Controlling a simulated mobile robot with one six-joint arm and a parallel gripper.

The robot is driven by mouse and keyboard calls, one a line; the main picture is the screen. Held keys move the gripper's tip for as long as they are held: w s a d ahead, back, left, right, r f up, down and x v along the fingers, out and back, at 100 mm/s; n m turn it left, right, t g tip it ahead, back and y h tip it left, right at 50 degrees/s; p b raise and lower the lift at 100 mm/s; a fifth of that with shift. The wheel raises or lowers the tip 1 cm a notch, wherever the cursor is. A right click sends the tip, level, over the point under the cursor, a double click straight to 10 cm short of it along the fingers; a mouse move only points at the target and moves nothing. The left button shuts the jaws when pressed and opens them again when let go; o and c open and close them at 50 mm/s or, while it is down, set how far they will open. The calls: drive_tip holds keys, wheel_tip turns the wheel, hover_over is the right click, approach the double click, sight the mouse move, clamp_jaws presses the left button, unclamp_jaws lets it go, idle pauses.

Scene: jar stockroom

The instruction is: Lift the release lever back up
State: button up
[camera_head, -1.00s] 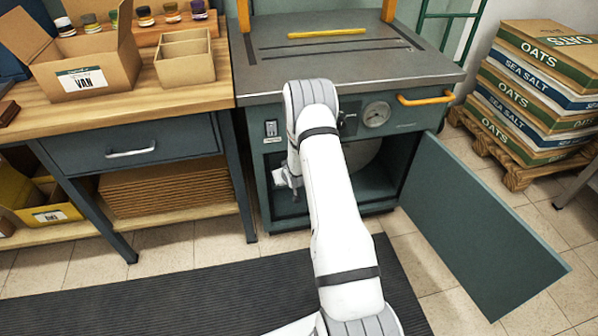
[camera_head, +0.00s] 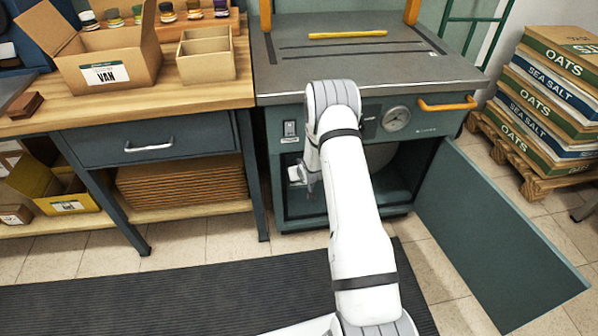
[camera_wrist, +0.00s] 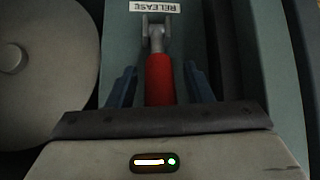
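The release lever (camera_wrist: 160,80) shows in the wrist view as a red grip on a grey metal fork, beside an upside-down label (camera_wrist: 154,7) reading RELEASE. My gripper (camera_wrist: 159,69) has its two dark blue fingers apart, one on each side of the red grip, with a visible gap on both sides. Whether the gripper's palm touches the grip's end cannot be seen. In the head view my gripper (camera_head: 303,172) is at the left of the open compartment in the green machine cabinet (camera_head: 283,152). The lever is not distinguishable in that view.
The cabinet door (camera_head: 495,235) stands open to the right. A large round grey part (camera_wrist: 45,55) is left of the lever in the wrist view. A dark mat (camera_head: 190,295) covers the floor in front.

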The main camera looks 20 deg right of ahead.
drive_tip(key=p+v, duration=0.1)
drive_tip(key=v, duration=0.6)
drive_tip(key=shift+s+r+p, duration=0.3)
drive_tip(key=shift+p, duration=0.05)
drive_tip(key=shift+c, duration=0.3)
